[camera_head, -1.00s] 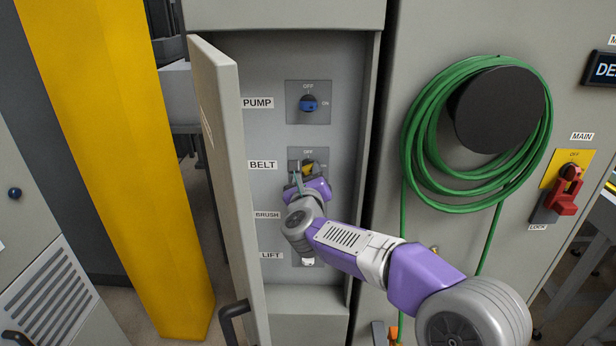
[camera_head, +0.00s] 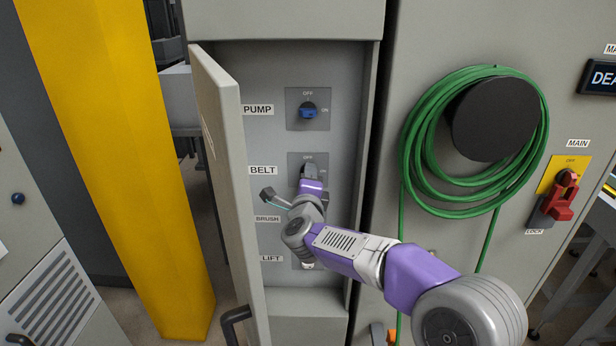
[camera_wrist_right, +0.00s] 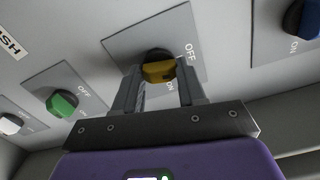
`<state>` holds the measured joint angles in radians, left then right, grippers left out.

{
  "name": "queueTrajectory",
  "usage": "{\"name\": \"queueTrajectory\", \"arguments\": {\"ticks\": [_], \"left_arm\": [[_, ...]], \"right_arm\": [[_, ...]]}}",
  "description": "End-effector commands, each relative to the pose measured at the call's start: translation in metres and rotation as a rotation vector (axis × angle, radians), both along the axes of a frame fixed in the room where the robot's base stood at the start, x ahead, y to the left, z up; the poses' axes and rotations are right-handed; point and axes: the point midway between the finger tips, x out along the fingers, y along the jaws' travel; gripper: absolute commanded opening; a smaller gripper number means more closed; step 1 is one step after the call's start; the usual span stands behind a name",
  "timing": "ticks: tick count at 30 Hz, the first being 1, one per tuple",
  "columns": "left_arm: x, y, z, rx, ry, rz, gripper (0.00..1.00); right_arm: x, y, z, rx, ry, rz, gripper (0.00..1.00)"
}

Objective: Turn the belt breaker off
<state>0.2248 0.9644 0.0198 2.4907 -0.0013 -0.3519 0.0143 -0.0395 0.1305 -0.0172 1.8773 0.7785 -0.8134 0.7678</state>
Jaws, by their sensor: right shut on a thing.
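The BELT label (camera_head: 263,170) marks the breaker plate (camera_head: 295,160) inside the open cabinet. The belt breaker's yellow knob (camera_wrist_right: 158,71) shows in the right wrist view, between the two fingers of my right gripper (camera_wrist_right: 160,80). The gripper is shut on the knob. OFF and ON are printed on the plate beside it; I cannot tell exactly which mark the knob points to. In the head view my right gripper (camera_head: 310,172) covers the knob. My left gripper is not in view.
The blue PUMP knob (camera_head: 308,110) is above. A green knob (camera_wrist_right: 62,104) and a white knob (camera_wrist_right: 11,124) are on neighbouring plates. The open cabinet door (camera_head: 228,180) stands close on the left. A green hose coil (camera_head: 425,150) and red MAIN switch (camera_head: 562,195) are right.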

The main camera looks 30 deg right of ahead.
Motion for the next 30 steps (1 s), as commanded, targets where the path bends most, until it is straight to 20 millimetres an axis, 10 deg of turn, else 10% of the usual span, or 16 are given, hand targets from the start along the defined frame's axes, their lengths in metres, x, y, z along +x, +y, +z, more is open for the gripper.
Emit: {"name": "queueTrajectory", "arguments": {"ticks": [29, 30], "left_arm": [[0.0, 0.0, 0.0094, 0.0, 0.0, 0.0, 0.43], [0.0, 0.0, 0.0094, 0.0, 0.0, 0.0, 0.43]], "right_arm": [[0.0001, 0.0002, 0.0001, -0.187, 0.114, 0.0, 0.1], [0.0001, 0.0002, 0.0001, -0.186, 0.114, 0.0, 0.45]]}}
